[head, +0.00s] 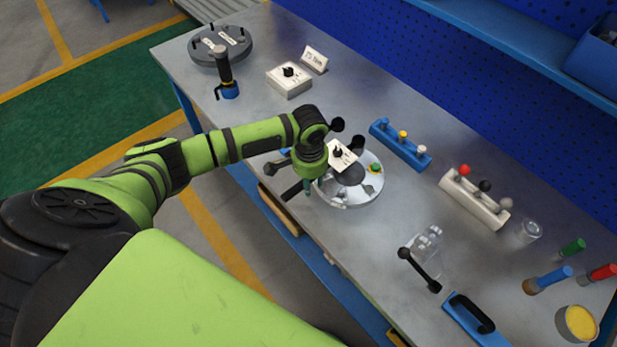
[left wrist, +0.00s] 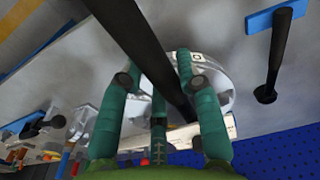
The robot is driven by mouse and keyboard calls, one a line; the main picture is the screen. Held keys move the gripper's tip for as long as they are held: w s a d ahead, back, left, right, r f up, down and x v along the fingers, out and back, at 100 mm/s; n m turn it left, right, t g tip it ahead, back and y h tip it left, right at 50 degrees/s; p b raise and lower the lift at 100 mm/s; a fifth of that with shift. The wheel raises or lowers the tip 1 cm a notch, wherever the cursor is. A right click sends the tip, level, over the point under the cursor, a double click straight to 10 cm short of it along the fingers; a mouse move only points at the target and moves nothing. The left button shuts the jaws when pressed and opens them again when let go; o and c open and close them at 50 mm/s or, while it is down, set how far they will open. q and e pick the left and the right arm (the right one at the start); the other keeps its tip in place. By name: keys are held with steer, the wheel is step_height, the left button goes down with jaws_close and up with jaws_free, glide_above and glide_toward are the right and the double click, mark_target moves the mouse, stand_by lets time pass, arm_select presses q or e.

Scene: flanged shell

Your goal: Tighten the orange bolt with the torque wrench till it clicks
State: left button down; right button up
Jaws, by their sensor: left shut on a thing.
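My left gripper (head: 314,184) is over the silver round flanged shell (head: 352,196). In the left wrist view its green fingers (left wrist: 160,95) are closed around a long black bar (left wrist: 150,50), probably the torque wrench. The bar runs from the top edge down between the fingers; its far end is hidden. The silver flange (left wrist: 215,75) shows behind the fingers. I cannot pick out an orange bolt; the gripper and a white knobbed plate (head: 343,154) cover part of the shell. My right gripper is out of view.
A blue rack (head: 401,146) and a white rack (head: 473,199) stand right of the shell. A clear block (head: 428,241) and black lever (head: 419,270) lie nearer the front. A grey disc (head: 219,46) and dial box (head: 289,80) are at the far left.

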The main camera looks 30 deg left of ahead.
arm_select(q)
steer(key=shift+r, duration=0.1)
stand_by(0.4)
steer(key=shift+w+d+r, duration=0.1)
steer(key=shift+w+r, duration=0.05)
steer(key=shift+r, duration=2.85)
